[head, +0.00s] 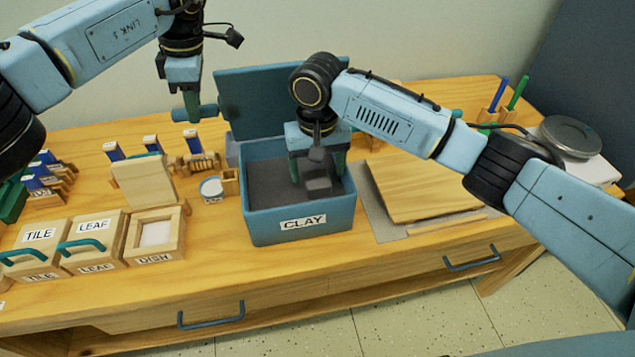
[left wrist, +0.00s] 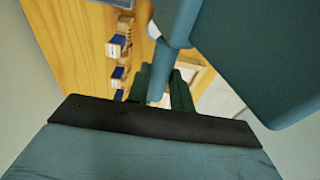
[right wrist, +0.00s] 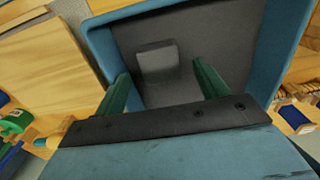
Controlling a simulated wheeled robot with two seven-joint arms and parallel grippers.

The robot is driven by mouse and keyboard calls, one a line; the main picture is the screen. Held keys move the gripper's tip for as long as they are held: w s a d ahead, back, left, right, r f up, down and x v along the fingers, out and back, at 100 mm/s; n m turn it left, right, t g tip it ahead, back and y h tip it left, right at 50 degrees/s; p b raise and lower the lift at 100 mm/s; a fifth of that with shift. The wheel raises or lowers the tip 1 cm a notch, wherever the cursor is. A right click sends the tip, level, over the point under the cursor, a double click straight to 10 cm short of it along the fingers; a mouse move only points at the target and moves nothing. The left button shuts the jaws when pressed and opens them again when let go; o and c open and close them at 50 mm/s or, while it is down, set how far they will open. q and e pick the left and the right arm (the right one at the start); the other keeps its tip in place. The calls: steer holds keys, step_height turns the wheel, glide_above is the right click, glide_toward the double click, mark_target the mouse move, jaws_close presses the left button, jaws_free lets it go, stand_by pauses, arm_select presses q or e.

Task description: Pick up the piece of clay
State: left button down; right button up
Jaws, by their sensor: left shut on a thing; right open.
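The blue box labelled CLAY (head: 262,222) stands on the table with its lid (head: 250,95) raised at the back. The piece of clay, a dark grey block (head: 318,186), lies on the box's dark floor; it also shows in the right wrist view (right wrist: 157,62). My right gripper (head: 317,168) is open, pointing down into the box above the clay. In the right wrist view its green fingers (right wrist: 162,82) stand apart, the clay ahead between them. My left gripper (head: 191,108) is shut on the lid's blue bar handle (head: 208,111), also seen in the left wrist view (left wrist: 165,65).
Wooden boxes labelled TILE (head: 38,236), LEAF and DISH stand on the left. A wooden board (head: 420,185) lies on a grey mat right of the clay box. A small round tin (head: 211,189) stands left of it. A grey round lidded dish (head: 570,135) is far right.

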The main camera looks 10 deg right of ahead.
mark_target(318, 184)
step_height(318, 184, down, 2)
steer(key=shift+f, duration=0.1)
steer(key=c, duration=1.2)
steer(key=shift+o, duration=0.2)
step_height(318, 184, up, 18)
steer(key=s+d+r, duration=0.3)
steer(key=s+d, duration=0.9)
steer(key=s, duration=0.4)
